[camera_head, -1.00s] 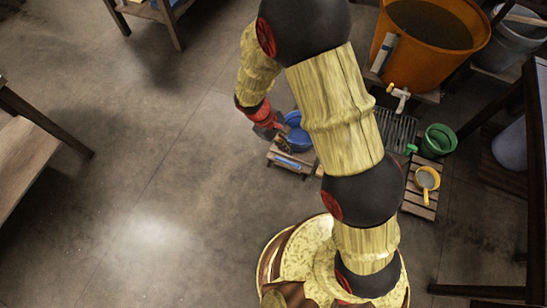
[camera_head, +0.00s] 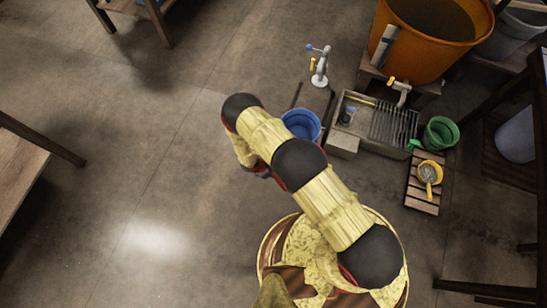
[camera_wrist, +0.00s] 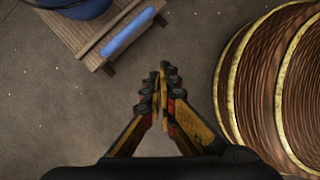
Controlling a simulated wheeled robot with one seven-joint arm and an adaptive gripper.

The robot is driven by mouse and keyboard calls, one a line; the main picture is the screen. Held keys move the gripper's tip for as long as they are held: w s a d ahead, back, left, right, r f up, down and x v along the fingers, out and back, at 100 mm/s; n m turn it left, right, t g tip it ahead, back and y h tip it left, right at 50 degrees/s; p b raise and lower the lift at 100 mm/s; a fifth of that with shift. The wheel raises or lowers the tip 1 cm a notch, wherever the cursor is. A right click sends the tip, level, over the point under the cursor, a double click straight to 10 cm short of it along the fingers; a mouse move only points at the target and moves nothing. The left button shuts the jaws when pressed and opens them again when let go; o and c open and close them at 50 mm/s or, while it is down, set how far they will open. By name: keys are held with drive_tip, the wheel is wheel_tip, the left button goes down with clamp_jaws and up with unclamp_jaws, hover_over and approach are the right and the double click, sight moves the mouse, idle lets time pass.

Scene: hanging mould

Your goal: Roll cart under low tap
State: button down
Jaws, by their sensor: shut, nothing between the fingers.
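The cart shows in the wrist view as a low slatted wooden platform (camera_wrist: 100,40) with a blue bar (camera_wrist: 128,34) along its near side. A blue bucket (camera_wrist: 75,6) stands on it. In the head view I see the bucket (camera_head: 301,125), while my arm hides most of the cart. A white standing tap (camera_head: 319,68) with blue and yellow parts is behind the bucket. Another white tap (camera_head: 399,88) is on the orange tub. My gripper (camera_wrist: 160,75) is shut and empty, apart from the blue bar; in the head view it is partly hidden behind my arm.
A drain basin with a grate (camera_head: 392,125) lies right of the bucket. The orange tub (camera_head: 430,60), a green bucket (camera_head: 440,132) and a yellow pot on a slatted stand (camera_head: 422,203) are further right. Open floor (camera_head: 150,160) is to the left.

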drive_tip(key=w+a+f+n+y, duration=0.1)
drive_tip(key=w+a+n+y, duration=0.1)
drive_tip(key=w+a, duration=0.4)
drive_tip(key=w+d+f+b, duration=0.2)
drive_tip(key=f+b, duration=0.1)
drive_tip(key=f, duration=0.2)
drive_tip(key=w+d+f+b, duration=0.2)
drive_tip(key=f+b, duration=0.1)
drive_tip(key=f, duration=0.3)
drive_tip(key=shift+n+t, duration=0.3)
drive_tip(key=shift+n, duration=0.1)
drive_tip(key=shift+w+d, duration=0.1)
drive_tip(key=shift+d, duration=0.05)
